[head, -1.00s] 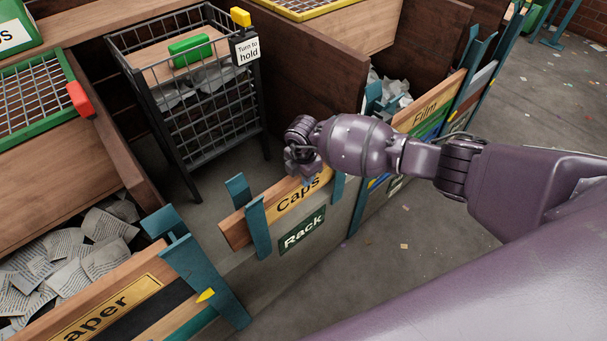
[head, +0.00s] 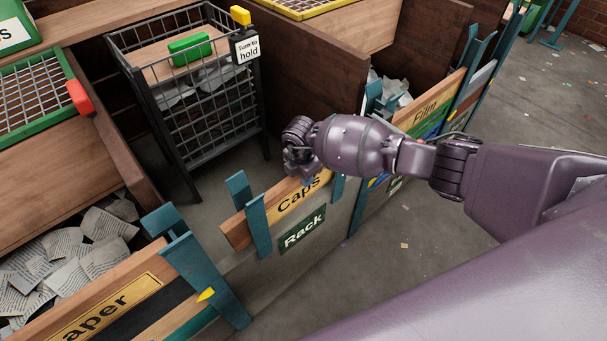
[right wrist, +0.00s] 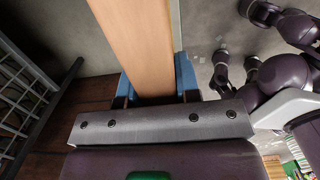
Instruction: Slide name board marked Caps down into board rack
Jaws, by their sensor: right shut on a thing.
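The wooden name board marked Caps (head: 290,206) stands on edge between the teal posts of the board rack (head: 257,228), its left end jutting past the left posts. A green Rack label (head: 302,232) sits below it on the grey panel. In the right wrist view the pale board (right wrist: 137,40) runs up from between the fingers (right wrist: 154,92). Purple parts of mine show at that view's right; the left gripper's jaws cannot be made out.
A wire cage cart (head: 210,110) with papers stands behind the rack. A Paper board (head: 110,305) in teal posts is at lower left, a Film board (head: 428,108) at right. The concrete floor (head: 410,260) is open at right, with small scraps.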

